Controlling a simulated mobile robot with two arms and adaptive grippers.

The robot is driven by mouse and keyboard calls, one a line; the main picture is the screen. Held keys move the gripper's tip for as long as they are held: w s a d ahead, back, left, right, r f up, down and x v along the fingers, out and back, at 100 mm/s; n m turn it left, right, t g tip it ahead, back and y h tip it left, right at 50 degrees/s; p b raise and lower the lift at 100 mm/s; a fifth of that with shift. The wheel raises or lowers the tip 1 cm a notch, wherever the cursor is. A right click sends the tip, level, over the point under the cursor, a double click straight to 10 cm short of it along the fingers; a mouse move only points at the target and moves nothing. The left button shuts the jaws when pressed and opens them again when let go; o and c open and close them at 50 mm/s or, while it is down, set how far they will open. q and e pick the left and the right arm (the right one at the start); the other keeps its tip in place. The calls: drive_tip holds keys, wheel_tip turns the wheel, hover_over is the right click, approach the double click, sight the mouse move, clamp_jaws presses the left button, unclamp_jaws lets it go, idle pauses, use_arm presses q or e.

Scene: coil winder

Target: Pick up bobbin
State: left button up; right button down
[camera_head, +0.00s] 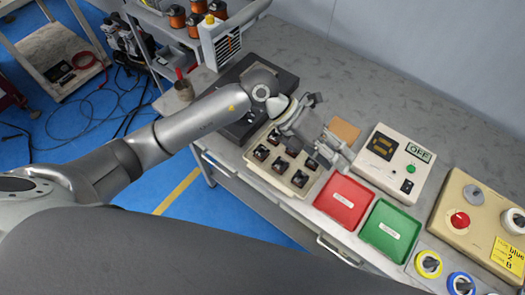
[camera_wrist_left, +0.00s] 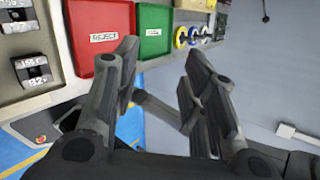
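Several dark square bobbins (camera_head: 261,152) sit in rows in a beige tray (camera_head: 270,181) on the bench. From these views I cannot tell the gripper's exact height. My right gripper is not in view.
A red reject tray (camera_head: 344,202) and a green tray (camera_head: 390,232) lie right of the bobbin tray. A meter box (camera_head: 394,163) and a beige control box (camera_head: 470,213) stand further right. Copper-coloured spools (camera_head: 177,16) stand at the back left.

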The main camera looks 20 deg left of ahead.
use_arm(q)
drive_tip(key=w+a+f+y, duration=0.3)
drive_tip(key=a+f+y, duration=0.25)
drive_tip(key=a, duration=0.35)
drive_tip(key=t+y, duration=0.1)
drive_tip(key=y, duration=0.4)
approach(263, 149)
wheel_tip(263, 149, down, 4)
drive_tip(key=shift+s+r+p, duration=0.1)
drive_tip(key=shift+r+p, duration=0.1)
drive_tip(key=shift+p, duration=0.6)
wheel_tip(263, 149, down, 4)
drive_tip(key=shift+s+f+p, duration=0.2)
drive_tip(key=shift+f+p, duration=0.05)
drive_tip(key=shift+p, duration=0.9)
drive_tip(key=shift+w+f, duration=0.1)
drive_tip(key=shift+f, duration=0.65)
drive_tip(key=shift+c, duration=0.3)
drive_tip(key=c, duration=0.6)
drive_tip(key=shift+r, duration=0.1)
